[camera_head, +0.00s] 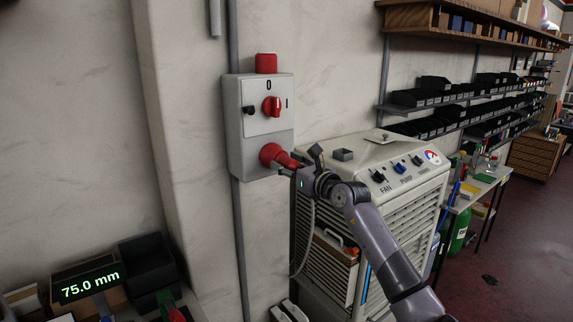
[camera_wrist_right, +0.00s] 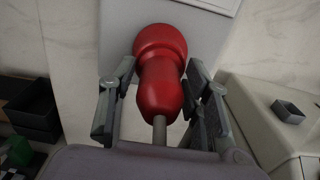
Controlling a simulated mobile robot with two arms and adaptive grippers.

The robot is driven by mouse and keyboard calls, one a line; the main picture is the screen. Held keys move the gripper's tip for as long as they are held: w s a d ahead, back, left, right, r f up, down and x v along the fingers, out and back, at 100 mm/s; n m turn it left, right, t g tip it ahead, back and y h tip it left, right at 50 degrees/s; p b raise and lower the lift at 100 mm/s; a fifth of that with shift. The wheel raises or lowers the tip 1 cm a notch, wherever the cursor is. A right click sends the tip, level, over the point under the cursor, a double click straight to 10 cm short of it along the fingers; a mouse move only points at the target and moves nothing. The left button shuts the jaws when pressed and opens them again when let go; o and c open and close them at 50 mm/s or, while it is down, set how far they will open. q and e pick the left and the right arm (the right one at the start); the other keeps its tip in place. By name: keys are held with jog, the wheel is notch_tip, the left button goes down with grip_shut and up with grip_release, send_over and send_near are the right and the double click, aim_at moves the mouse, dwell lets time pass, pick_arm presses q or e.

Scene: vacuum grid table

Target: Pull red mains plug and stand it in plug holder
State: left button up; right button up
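The red mains plug (camera_head: 287,162) sits in the red round socket (camera_head: 269,153) at the bottom of the grey switch box (camera_head: 243,150) on the wall. It also shows in the right wrist view (camera_wrist_right: 161,92), with its grey cable running back towards my wrist. My right gripper (camera_head: 299,165) is at the plug, and its fingers (camera_wrist_right: 160,78) stand on both sides of the red body. Narrow gaps show beside the body, so it looks open. A small grey open-topped block (camera_head: 343,155), possibly the plug holder, stands on the cream machine. My left gripper is not in view.
The cream machine (camera_head: 389,156) with knobs and louvres stands right of the switch box, close under my right arm. A red rotary switch (camera_head: 272,107) is above the socket. Black bins and a 75.0 mm display (camera_head: 90,286) are at lower left.

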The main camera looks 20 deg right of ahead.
grip_shut()
jog(key=shift+r, duration=0.1)
dwell(0.4)
jog(key=shift+s+d, duration=0.15)
jog(key=shift+s, duration=0.1)
jog(key=shift+p+v, duration=0.6)
jog(key=shift+v, duration=0.2)
jog(key=shift+p+v, duration=0.7)
jog(key=shift+v, duration=1.25)
